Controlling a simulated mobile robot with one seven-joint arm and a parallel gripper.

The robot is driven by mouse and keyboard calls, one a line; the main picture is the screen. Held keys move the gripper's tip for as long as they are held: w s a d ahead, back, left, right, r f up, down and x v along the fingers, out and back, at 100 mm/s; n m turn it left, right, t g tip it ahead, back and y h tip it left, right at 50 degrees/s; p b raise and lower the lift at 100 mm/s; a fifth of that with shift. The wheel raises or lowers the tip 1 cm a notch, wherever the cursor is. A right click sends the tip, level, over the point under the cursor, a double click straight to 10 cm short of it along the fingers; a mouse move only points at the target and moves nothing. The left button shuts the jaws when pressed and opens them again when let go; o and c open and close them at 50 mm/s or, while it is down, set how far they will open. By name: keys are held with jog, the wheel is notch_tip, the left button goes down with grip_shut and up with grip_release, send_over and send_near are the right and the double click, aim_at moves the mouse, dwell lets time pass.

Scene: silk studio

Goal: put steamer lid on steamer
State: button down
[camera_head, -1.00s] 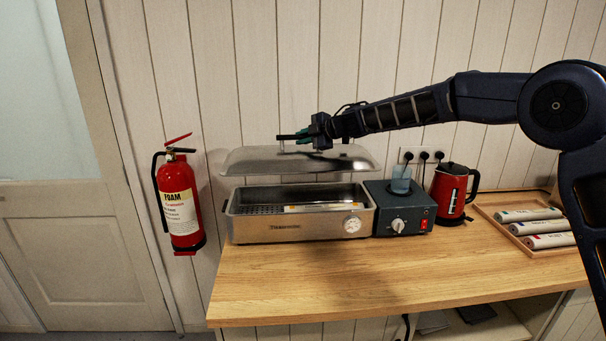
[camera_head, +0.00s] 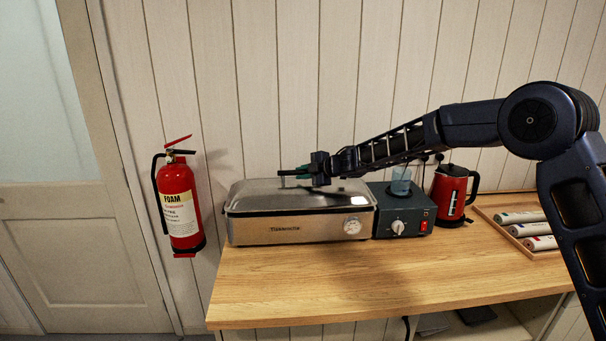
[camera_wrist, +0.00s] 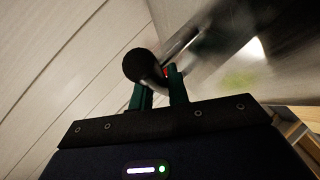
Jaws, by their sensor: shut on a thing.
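The steamer (camera_head: 270,231) is a long metal box with a dial on its front, at the left of the wooden counter in the head view. The metal steamer lid (camera_head: 258,196) lies over its top opening, which it covers; whether it is fully seated all round I cannot tell. My gripper (camera_head: 296,174) is above the lid, shut on the lid's handle. In the wrist view, my green fingers (camera_wrist: 160,92) are closed around the dark handle knob (camera_wrist: 142,66), with the blurred shiny lid (camera_wrist: 235,40) at the right.
A dark control box (camera_head: 400,218) with a blue beaker (camera_head: 401,181) stands right of the steamer. A red kettle (camera_head: 449,194) and a wooden tray (camera_head: 520,236) with rolls are further right. A fire extinguisher (camera_head: 181,206) hangs at left. The counter's front (camera_head: 330,285) is clear.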

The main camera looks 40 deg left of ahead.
jog(key=shift+f, duration=0.55)
jog(key=c, duration=1.3)
grip_release()
jog(key=shift+c, duration=0.2)
